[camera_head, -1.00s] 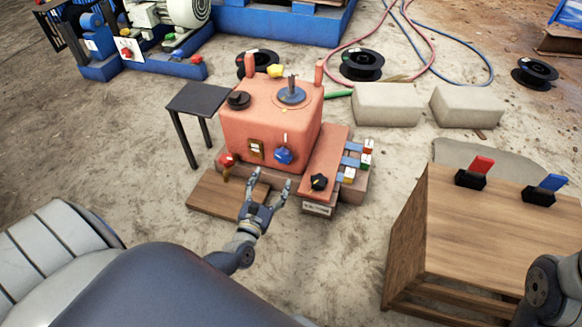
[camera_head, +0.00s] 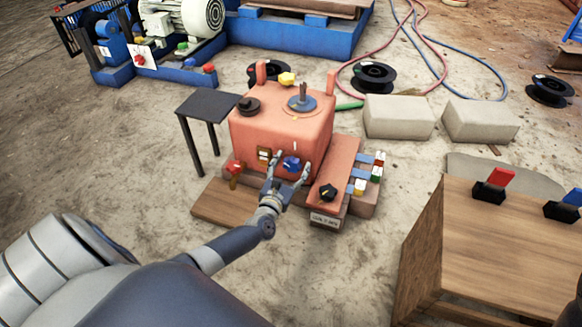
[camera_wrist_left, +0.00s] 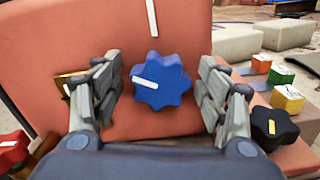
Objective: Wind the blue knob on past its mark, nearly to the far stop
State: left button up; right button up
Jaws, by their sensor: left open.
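The blue knob (camera_head: 291,164) sits on the front face of the salmon-red machine box (camera_head: 285,137). In the left wrist view the knob (camera_wrist_left: 160,82) is star-shaped with a white stripe, which points left and slightly down to the right. A white mark (camera_wrist_left: 152,18) is on the box face above it. My left gripper (camera_head: 288,172) is open in front of the knob. In the left wrist view its fingers (camera_wrist_left: 160,92) stand on either side of the knob, apart from it. My right gripper is not in view.
A red knob (camera_head: 234,167) and a brass switch plate (camera_head: 264,155) are left of the blue knob. A black knob (camera_head: 328,193) and coloured blocks (camera_head: 377,173) are to its right. A dark small table (camera_head: 207,105) stands left; a wooden bench (camera_head: 500,250) stands right.

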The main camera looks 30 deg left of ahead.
pick_arm(q)
jog(key=c, duration=1.1)
